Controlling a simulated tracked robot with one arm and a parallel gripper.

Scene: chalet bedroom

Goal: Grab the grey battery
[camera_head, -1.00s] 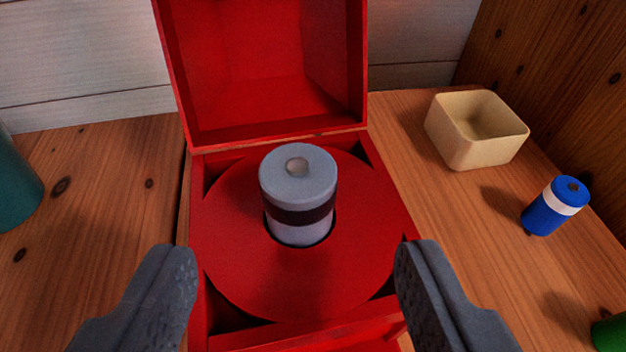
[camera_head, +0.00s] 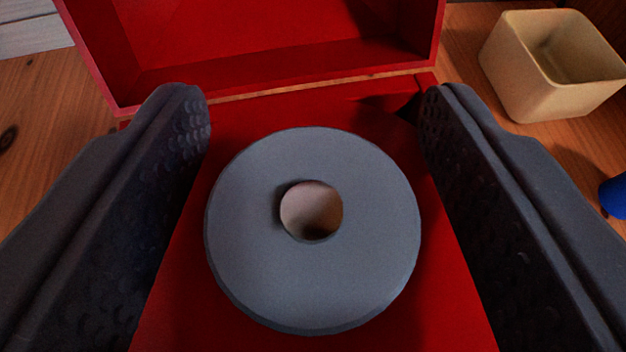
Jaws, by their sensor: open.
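The grey battery (camera_head: 250,255) stands upright in the red box (camera_head: 250,82), seen from above with its round top and pale centre contact close to the camera. Its side and dark band are hidden below the top. My gripper (camera_head: 317,105) is open, with one dark finger to the left of the battery and one to the right. The battery's top lies between the fingers, with a narrow gap showing on each side near the fingertips.
The red box's open lid stands behind the battery. A cream, open-topped container (camera_head: 540,85) sits on the wooden surface at the upper right. Part of a blue battery (camera_head: 614,196) shows at the right edge. Bare wood (camera_head: 40,165) shows at the left.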

